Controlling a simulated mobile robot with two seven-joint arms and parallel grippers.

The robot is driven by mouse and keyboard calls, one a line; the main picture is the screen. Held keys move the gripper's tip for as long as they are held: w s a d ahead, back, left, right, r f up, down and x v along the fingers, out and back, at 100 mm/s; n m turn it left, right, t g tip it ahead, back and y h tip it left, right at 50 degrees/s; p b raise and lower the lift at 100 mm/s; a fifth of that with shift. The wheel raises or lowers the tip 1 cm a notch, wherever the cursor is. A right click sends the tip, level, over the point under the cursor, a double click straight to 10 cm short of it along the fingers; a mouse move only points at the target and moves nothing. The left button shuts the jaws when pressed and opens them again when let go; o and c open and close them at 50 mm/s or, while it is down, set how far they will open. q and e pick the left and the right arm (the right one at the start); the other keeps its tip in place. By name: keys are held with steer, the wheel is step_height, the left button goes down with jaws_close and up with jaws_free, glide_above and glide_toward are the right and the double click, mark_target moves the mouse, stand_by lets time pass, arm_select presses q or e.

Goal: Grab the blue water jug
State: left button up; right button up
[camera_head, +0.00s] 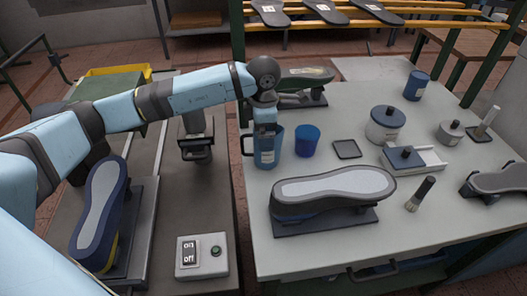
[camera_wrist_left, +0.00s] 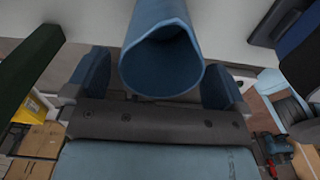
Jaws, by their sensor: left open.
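The blue water jug (camera_head: 267,153) stands upright on the light table near its left edge, with a dark handle on its left side. My left arm reaches over from the left, and my left gripper (camera_head: 265,122) is at the jug's top. In the left wrist view the blue jug (camera_wrist_left: 162,62) shows its open mouth between the two blue fingers of my open left gripper (camera_wrist_left: 157,82). A finger lies on each side of it. I cannot tell whether either finger touches the wall. My right gripper is not in view.
A blue cup (camera_head: 307,141) stands just right of the jug. A small dark tray (camera_head: 347,149) and a large shoe last (camera_head: 335,190) are near. A shoe form (camera_head: 305,76) lies behind. A control box (camera_head: 203,257) sits on the left bench.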

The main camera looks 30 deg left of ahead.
arm_select(q)
steer(key=shift+f, duration=0.8)
steer(key=shift+r, duration=0.1)
steer(key=c, duration=1.4)
steer(key=shift+o, duration=0.2)
steer(key=shift+r, duration=0.1)
